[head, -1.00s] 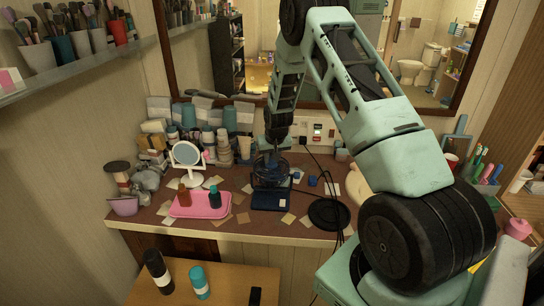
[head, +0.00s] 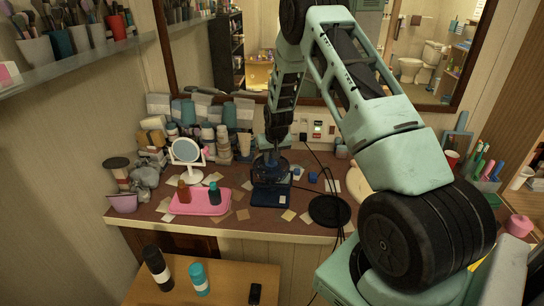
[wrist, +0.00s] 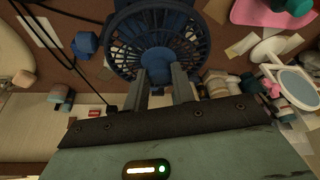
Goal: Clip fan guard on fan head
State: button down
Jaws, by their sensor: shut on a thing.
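The blue fan (head: 272,198) stands on the vanity counter, its dark base facing me. My gripper (head: 271,150) reaches down to its top, in front of the mirror. In the wrist view the round blue fan guard (wrist: 118,42), with radial slots, lies just beyond my fingertips (wrist: 162,82). My gripper is shut on the guard near its hub. A solid dark blue part (wrist: 165,20) shows behind the slots. The fan head is mostly hidden by the guard and gripper, so I cannot tell whether the guard touches it.
A pink tray (head: 205,207) with two bottles stands left of the fan, beside a round white mirror (head: 187,150). A black disc (head: 330,211) and a cable lie to the right. Bottles and boxes crowd the back. Loose cards cover the counter around the fan.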

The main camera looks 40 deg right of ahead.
dwell(0.3)
jog(key=c, duration=1.1)
grip_release()
jog(key=shift+f, duration=0.1)
jog(key=b+v, duration=0.4)
jog(key=v, duration=1.3)
jog(key=shift+a+r+b, duration=0.1)
jog(key=shift+r+b, duration=0.1)
jog(key=shift+b, duration=0.15)
